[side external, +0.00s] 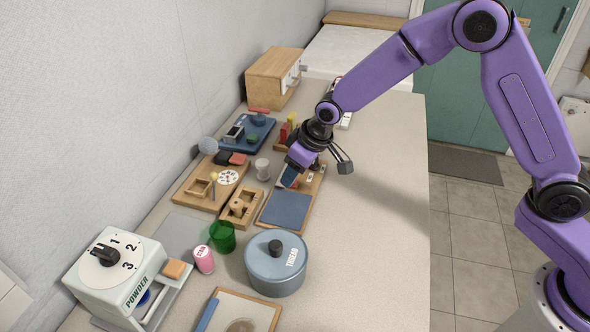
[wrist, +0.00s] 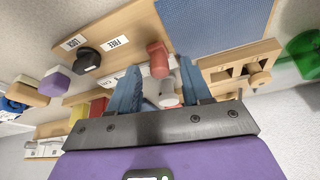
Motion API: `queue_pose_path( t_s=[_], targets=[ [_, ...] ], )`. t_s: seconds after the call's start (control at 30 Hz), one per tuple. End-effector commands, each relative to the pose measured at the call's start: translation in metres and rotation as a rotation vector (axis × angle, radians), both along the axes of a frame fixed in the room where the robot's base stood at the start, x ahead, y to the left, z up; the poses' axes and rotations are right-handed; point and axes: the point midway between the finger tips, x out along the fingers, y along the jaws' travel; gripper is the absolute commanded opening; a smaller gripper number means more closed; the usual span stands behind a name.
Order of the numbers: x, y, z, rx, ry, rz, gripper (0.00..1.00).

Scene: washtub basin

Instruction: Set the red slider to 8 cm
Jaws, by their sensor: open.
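The red slider (wrist: 158,58) shows in the wrist view as a red knob on a light wooden board (wrist: 137,22). My gripper (wrist: 159,68) is open, and its two blue fingers appear on either side of the red slider with gaps. How far down the fingers reach beside it is hard to tell. In the side external view my gripper (side external: 286,178) is low over the same board and hides the slider. A black knob (wrist: 87,60) lies between the LOCK and FREE labels. A scale reading for the slider is not legible.
A blue pad (side external: 287,209) covers the board's near end. A wooden block with cutouts (side external: 241,208) and a pale cup (side external: 262,168) stand left of it. A blue-grey lidded pot (side external: 276,266) and green cup (side external: 222,237) are nearer. The counter right of the board is clear.

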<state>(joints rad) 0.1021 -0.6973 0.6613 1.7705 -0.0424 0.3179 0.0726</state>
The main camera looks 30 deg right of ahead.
Motion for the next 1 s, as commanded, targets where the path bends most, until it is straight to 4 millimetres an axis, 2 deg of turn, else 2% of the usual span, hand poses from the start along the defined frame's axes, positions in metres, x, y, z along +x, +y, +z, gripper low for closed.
queue_pose_path(
  t_s=[0.27,0.3,0.43,0.47,0.67,1.0],
  targets=[
    [0.001,0.000,-0.001,0.001,-0.001,0.000,0.48],
    [0.001,0.000,-0.001,0.001,-0.001,0.000,0.45],
    [0.001,0.000,-0.001,0.001,-0.001,0.000,0.03],
    [0.001,0.000,-0.001,0.001,-0.001,0.000,0.00],
    [0.004,-0.003,-0.001,0.000,0.000,-0.001,0.00],
    [0.049,-0.049,-0.002,0.000,0.001,-0.006,0.00]
  ],
)
